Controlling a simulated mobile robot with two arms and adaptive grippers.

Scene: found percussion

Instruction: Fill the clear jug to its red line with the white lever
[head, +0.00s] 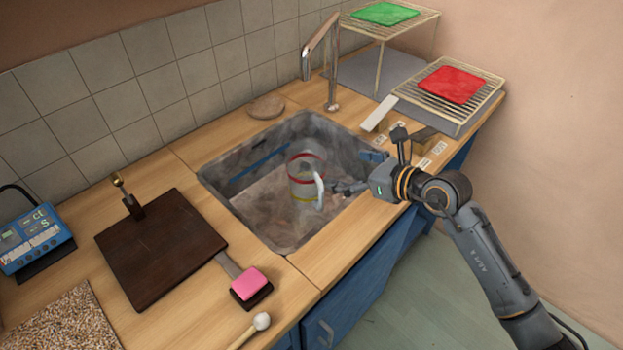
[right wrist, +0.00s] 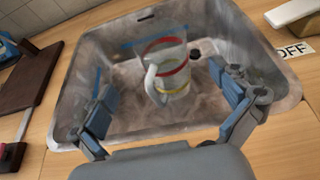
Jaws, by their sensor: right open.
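The clear jug (head: 305,178) stands upright in the sink, with a red line near its top, a yellow band low down and a white handle. It also shows in the right wrist view (right wrist: 168,75), between my fingers but farther off. I cannot tell whether it holds water. The white lever (head: 379,113) lies at the back right of the counter, near paper labels; its end shows in the right wrist view (right wrist: 292,12) by an "OFF" label. My right gripper (head: 358,172) is open and empty over the sink's right edge, apart from the jug. My left gripper is out of view.
The sink (head: 240,215) has a metal tap (head: 331,75) behind it. Wire racks with a red cloth (head: 452,84) and green cloth (head: 384,13) stand at back right. A dark board (head: 160,250), pink sponge (head: 251,282) and blue device (head: 35,240) are at left.

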